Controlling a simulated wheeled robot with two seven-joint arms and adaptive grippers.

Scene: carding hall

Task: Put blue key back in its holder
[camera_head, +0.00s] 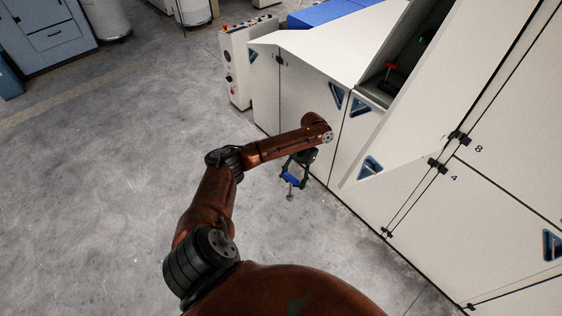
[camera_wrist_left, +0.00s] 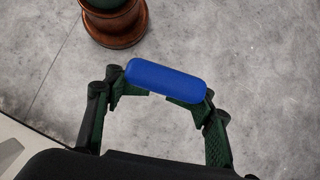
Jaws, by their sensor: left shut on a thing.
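The blue key has a blue bar handle (camera_head: 291,180) and a grey shaft hanging below it in the head view. My left gripper (camera_head: 296,177) is shut on this handle and holds the key in the air over the floor, beside the white machine. In the left wrist view the rounded blue handle (camera_wrist_left: 166,80) lies across the fingertips of the left gripper (camera_wrist_left: 158,92); the shaft is hidden there. A red key (camera_head: 390,68) stands in the dark recess (camera_head: 408,62) of the machine, with a small green spot farther back. I cannot make out an empty holder. My right gripper is not in view.
The white machine (camera_head: 300,100) with closed panels and blue triangular handles fills the right side. A control box (camera_head: 237,65) with buttons stands at its far end. Blue cabinets (camera_head: 50,38) stand at the far left. The grey floor (camera_head: 110,180) on the left is clear.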

